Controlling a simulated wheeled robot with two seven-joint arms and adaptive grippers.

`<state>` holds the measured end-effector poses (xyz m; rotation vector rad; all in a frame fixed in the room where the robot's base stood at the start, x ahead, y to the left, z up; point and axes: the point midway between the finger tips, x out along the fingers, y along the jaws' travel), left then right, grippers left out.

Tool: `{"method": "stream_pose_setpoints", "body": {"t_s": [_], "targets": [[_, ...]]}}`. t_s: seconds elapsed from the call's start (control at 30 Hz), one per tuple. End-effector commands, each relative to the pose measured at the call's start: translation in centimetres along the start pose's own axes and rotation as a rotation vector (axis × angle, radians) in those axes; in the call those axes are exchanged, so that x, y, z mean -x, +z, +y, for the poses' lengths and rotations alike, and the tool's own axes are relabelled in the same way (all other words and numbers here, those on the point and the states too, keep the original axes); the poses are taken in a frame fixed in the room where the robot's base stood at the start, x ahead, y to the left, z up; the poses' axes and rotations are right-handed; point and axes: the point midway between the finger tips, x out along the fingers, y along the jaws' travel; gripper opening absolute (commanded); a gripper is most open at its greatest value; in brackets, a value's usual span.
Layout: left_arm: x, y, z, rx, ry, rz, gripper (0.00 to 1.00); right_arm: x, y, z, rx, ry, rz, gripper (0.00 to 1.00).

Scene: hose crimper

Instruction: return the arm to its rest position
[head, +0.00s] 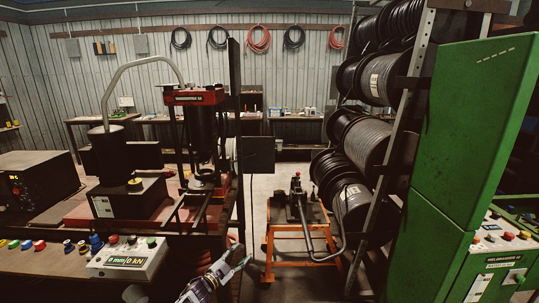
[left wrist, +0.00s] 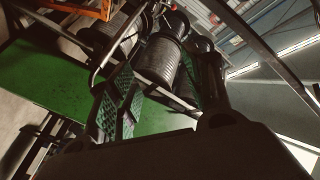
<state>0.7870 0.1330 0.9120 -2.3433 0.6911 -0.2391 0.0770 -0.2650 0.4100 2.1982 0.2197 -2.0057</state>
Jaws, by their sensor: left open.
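My left gripper (head: 236,260) is low in the middle of the head view, with my arm coming up from the bottom edge. It is open and empty. It is to the right of the bench with the control box, and left of the orange stand. In the left wrist view my left gripper (left wrist: 160,100) shows its dark fingers with green pads spread apart, nothing between them. My right gripper is not in view.
A red and black crimping press (head: 195,130) stands on the left bench beside a button box (head: 127,257). An orange stand (head: 300,240) holds a black tool. A rack of hose reels (head: 367,143) and a green cabinet (head: 470,130) fill the right. Bare floor shows between bench and stand.

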Motion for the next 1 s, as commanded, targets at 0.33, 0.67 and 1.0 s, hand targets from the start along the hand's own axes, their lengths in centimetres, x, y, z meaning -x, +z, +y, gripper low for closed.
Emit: {"method": "stream_pose_setpoints", "body": {"t_s": [0.33,0.67,1.0], "targets": [[7.4,10.0,9.6,0.176,0.012,-0.263,0.50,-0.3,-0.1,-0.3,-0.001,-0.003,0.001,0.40],[16.0,17.2,18.7,0.320,0.036,-0.504,0.50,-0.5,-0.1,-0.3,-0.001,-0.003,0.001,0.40],[26.4,22.4,28.1,0.454,0.072,-0.746,0.50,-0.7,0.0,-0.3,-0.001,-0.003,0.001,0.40]]}}
